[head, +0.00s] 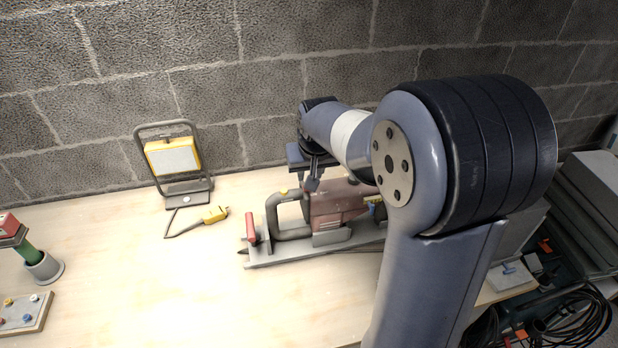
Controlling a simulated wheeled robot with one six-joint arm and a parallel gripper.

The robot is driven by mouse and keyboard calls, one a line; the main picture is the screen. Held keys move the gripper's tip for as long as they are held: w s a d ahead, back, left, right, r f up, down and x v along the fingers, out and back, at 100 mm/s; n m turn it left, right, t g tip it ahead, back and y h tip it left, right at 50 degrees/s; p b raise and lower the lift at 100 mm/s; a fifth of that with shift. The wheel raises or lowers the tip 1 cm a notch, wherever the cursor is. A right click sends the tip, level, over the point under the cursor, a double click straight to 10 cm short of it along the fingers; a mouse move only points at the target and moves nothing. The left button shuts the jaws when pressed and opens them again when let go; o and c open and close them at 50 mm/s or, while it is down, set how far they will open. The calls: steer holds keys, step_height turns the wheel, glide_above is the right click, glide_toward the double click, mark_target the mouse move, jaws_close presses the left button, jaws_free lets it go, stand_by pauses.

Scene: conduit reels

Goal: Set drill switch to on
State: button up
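The drill (335,205) is a dull red machine with a grey loop handle (291,212) and a small yellow part on top. It lies on a grey base plate on the bench, in the middle of the head view. A red grip (250,228) stands at the left end of the plate. My gripper (314,184) is above the drill body and points down at it. Its fingers are small and partly hidden, so I cannot tell whether they are open or touching the drill. The drill switch cannot be made out clearly. My arm hides the drill's right end.
A yellow work lamp (172,157) stands at the back left, with a yellow plug (214,214) and cable before it. A green and red device (28,248) and a small board (24,314) are at far left. Cables (570,325) lie at lower right. The front-left bench is clear.

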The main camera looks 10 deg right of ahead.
steer(key=v, duration=0.7)
steer(key=x, duration=1)
steer(key=shift+w+f+p, duration=0.15)
steer(key=shift+f+p, duration=0.1)
steer(key=shift+p, duration=0.15)
steer(key=shift+d, duration=0.8)
steer(key=shift+a, duration=0.1)
